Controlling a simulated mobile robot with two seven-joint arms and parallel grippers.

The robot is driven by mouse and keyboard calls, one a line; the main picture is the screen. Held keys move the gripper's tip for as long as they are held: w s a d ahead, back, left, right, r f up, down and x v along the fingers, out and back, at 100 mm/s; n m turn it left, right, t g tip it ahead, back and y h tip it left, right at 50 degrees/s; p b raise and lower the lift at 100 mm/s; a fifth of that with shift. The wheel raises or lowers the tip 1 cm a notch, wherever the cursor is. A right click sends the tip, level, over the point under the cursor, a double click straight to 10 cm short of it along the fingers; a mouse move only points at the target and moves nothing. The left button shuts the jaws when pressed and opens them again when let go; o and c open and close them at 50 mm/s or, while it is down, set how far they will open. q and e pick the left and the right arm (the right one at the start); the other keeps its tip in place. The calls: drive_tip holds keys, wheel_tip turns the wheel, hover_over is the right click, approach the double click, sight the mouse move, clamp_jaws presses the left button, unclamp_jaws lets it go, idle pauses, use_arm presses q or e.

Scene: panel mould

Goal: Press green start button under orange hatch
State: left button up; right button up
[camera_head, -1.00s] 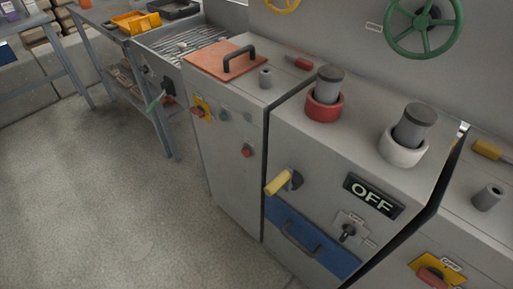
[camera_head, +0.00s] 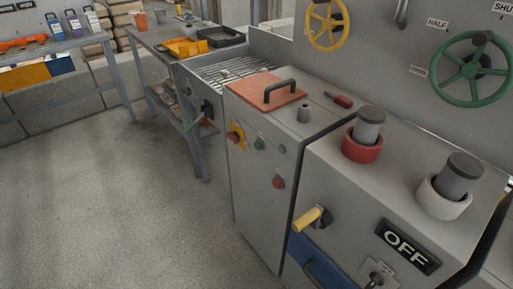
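An orange hatch (camera_head: 265,91) with a black handle (camera_head: 280,92) lies flat and closed on top of a grey cabinet. On the cabinet's front below it is a small green button (camera_head: 259,144). To its left is a red button (camera_head: 233,136) on a yellow plate, and another small button (camera_head: 282,149) sits to its right. A separate red button (camera_head: 278,182) is lower on the same front. Neither of my grippers is in view.
A cabinet to the right carries an OFF sign (camera_head: 407,246), a yellow lever (camera_head: 306,218), a red ring (camera_head: 362,146) and a white ring (camera_head: 443,199) around grey cylinders. A screwdriver (camera_head: 340,100) lies behind the hatch. A workbench (camera_head: 150,36) stands at the back. The floor (camera_head: 120,210) at left is clear.

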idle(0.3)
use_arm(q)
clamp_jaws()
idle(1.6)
